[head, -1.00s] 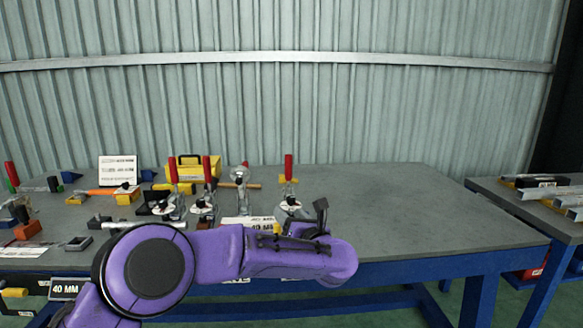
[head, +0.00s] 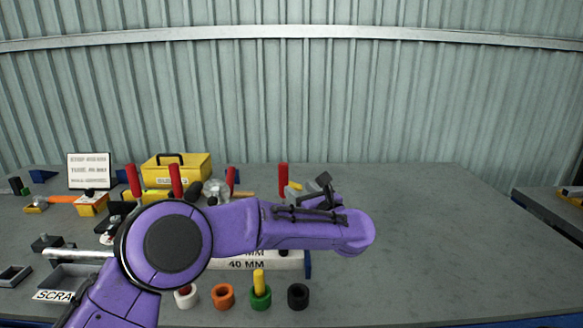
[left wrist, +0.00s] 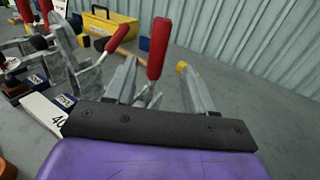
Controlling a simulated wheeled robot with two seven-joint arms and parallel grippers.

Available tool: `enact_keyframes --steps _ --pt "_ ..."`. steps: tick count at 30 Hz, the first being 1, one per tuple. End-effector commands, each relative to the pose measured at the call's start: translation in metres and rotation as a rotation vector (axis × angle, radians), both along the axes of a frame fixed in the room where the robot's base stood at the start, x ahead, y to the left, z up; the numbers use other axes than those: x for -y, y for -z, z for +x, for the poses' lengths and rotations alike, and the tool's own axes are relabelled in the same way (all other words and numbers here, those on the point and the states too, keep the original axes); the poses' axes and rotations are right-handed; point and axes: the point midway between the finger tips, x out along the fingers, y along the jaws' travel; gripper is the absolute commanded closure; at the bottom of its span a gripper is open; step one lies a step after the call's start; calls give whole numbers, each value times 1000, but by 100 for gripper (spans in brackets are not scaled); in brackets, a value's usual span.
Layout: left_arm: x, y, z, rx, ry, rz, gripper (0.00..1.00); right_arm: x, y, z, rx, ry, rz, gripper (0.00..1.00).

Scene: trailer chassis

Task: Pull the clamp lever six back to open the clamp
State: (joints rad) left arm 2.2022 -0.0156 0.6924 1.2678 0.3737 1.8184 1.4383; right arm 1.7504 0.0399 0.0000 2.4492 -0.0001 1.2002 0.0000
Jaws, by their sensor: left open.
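Several clamps with upright red lever handles stand on the grey table. The rightmost red lever (head: 283,176) is just left of my left gripper (head: 322,190) in the head view; its clamp base is hidden by my purple arm. No number on it is legible. In the left wrist view, this red lever (left wrist: 158,45) stands upright between the two grey fingers of my left gripper (left wrist: 157,68), which are apart. I cannot tell whether they touch it. Another red lever (left wrist: 99,16) leans at the left there. My right gripper is not in view.
A yellow toolbox (head: 200,169) and a white sign (head: 89,171) stand behind the clamps. Several coloured rings (head: 223,297) and a "40 MM" label (head: 246,264) lie at the front. The table's right side is clear; a second table (head: 548,207) is at far right.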

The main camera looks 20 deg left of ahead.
Motion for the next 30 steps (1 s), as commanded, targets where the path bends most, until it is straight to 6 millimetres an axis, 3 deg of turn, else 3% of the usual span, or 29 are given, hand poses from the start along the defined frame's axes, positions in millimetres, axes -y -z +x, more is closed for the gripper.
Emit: enact_keyframes --steps 5,12,18,28,29,30 --pt "-7 -2 9 0 1 -1 46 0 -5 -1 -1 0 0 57" --pt "-42 -2 50 -1 2 -1 46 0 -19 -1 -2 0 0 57" --pt "-65 0 73 -1 1 -1 46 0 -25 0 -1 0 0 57" --pt "-71 1 77 -1 2 1 46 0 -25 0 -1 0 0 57" --pt "-71 1 77 -1 2 1 53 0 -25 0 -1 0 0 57" --pt "-71 1 77 -1 2 1 66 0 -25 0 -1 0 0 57"
